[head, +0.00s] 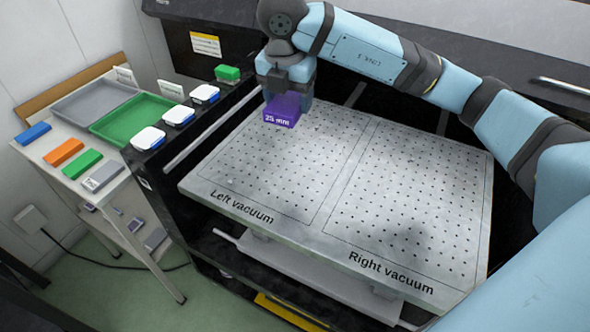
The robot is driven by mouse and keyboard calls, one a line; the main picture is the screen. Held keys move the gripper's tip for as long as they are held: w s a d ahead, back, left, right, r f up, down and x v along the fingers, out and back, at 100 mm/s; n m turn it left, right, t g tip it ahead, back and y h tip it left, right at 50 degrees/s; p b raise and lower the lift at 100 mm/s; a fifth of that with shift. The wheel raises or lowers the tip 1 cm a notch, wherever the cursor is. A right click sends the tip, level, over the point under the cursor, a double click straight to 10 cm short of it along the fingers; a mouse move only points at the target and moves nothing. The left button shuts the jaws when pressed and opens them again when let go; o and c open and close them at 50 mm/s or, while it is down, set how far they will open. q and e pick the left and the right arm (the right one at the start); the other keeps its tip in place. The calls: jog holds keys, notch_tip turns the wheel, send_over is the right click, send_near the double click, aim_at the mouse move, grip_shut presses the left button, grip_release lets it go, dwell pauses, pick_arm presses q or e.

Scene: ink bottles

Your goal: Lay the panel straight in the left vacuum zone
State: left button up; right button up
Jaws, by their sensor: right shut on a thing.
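My right gripper (288,90) is shut on a purple block (281,112) labelled "25 mm". It holds the block over the far left part of the perforated bed, at the back of the left vacuum zone (265,165). I cannot tell whether the block touches the bed. The right vacuum zone (405,205) lies beside it. Both zones are bare where they show. I see no flat panel that I can clearly name. My left gripper is out of view.
A side table holds a grey tray (60,113), a green tray (100,130) and blue (33,133), orange (63,152), green (82,164) and grey blocks (103,177).

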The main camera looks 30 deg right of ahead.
aim_at(292, 176)
jog(key=shift+r+m, duration=0.15)
jog(key=shift+m, duration=0.25)
jog(key=shift+s+f, duration=0.1)
jog(key=shift+f, duration=0.1)
jog(key=shift+m, duration=0.3)
notch_tip(292, 176, down, 20)
jog(key=shift+d+r+b, duration=0.1)
jog(key=shift+r+b, duration=0.15)
jog(key=shift+b, duration=0.85)
jog(key=shift+f, duration=0.25)
jog(key=o, duration=0.9)
jog(key=shift+r, duration=0.1)
jog(key=shift+o, duration=0.2)
jog(key=shift+r, duration=0.1)
notch_tip(292, 176, up, 12)
jog(key=a+p, duration=0.1)
jog(key=shift+s+a, duration=0.15)
jog(key=shift+s, duration=0.2)
